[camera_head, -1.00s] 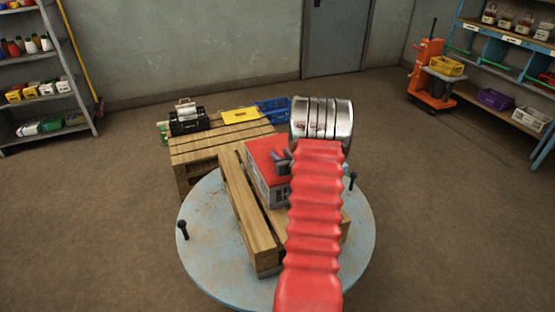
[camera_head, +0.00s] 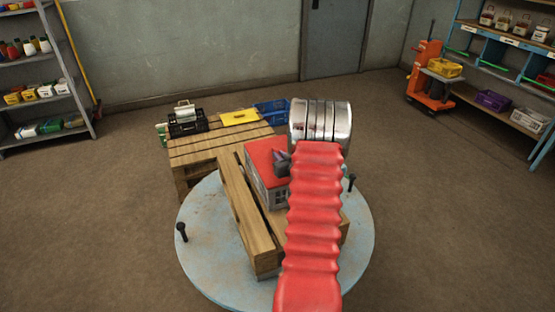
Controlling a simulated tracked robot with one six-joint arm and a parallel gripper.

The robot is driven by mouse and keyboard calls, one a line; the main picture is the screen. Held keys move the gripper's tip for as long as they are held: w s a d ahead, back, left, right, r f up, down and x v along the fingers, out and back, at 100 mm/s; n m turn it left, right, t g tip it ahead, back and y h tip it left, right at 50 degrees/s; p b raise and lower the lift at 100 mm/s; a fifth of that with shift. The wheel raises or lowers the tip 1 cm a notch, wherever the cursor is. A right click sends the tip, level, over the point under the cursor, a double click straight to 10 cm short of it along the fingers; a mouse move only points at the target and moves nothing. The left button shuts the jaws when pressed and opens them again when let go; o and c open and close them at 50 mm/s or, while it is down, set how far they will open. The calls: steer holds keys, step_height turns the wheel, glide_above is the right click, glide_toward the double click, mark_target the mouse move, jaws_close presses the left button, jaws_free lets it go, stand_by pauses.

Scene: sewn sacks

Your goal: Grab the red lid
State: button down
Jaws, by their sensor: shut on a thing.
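The red lid (camera_head: 262,156) is the flat red roof of a small grey house-shaped box (camera_head: 270,191) with windows. It sits on the box, and its right part is hidden behind my red ribbed arm. My gripper (camera_head: 283,159) shows only as a small dark grey piece at the lid's right side, left of the arm's silver cuff. It is shut on the red lid; the exact contact is partly hidden by the arm.
The box stands on wooden pallet boards (camera_head: 247,222) on a round pale-blue table (camera_head: 205,260) with black pegs (camera_head: 181,232). Behind is a pallet (camera_head: 215,150) with a toolbox (camera_head: 186,122), a yellow item (camera_head: 239,117) and a blue crate (camera_head: 271,112).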

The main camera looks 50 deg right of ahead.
step_height(320, 180, up, 10)
stand_by(0.6)
steer(key=shift+a, duration=0.1)
stand_by(0.3)
